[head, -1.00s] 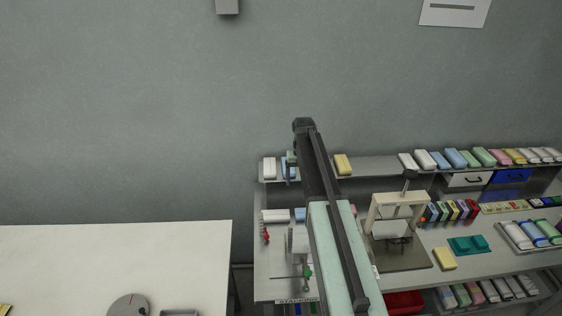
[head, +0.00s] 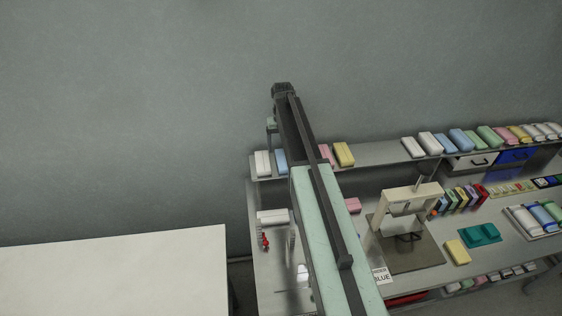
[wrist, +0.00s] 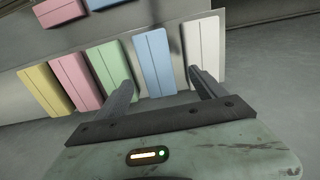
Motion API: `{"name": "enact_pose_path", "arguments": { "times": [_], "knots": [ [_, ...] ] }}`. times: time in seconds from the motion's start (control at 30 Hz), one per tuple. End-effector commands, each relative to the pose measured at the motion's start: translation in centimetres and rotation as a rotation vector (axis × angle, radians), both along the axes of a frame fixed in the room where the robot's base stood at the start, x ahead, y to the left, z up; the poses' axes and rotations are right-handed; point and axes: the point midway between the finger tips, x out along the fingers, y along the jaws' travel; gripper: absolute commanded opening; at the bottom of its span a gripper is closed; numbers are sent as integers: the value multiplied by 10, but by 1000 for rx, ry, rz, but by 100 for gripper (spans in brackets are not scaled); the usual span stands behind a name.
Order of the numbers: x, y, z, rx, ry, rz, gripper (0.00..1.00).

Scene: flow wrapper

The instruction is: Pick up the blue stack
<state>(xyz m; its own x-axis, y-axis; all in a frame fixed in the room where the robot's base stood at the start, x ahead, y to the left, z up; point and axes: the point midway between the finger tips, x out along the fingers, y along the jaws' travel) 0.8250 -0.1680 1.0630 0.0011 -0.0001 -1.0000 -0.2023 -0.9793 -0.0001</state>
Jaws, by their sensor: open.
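The blue stack (head: 281,161) stands on the upper shelf, right of a white stack (head: 262,163) and partly hidden by my arm. In the wrist view the blue stack (wrist: 154,62) sits between a green stack (wrist: 114,68) and the white stack (wrist: 202,52). My gripper (wrist: 162,80) is open and empty, its fingers spread to either side of the blue stack's near end. I cannot tell how far short of it they are. In the head view the fingers are not clear.
Pink (wrist: 76,81) and yellow (wrist: 42,91) stacks stand beside the green one. More stacks fill the shelf's right part. The white table (head: 110,275) at left is bare.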

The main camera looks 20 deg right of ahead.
Motion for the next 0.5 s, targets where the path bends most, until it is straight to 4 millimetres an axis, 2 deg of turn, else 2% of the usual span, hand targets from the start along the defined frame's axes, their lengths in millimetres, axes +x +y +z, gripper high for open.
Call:
{"name": "enact_pose_path", "arguments": {
  "times": [0.03, 0.07, 0.27, 0.5],
  "knots": [
    [0, 0, -14, 0, 0, 1, 80],
    [0, 0, -17, 0, 0, 1, 80],
    [0, 0, -20, 0, 0, 1, 80],
    [-4, -5, -58, 0, 0, 0, 80]
  ]
}}
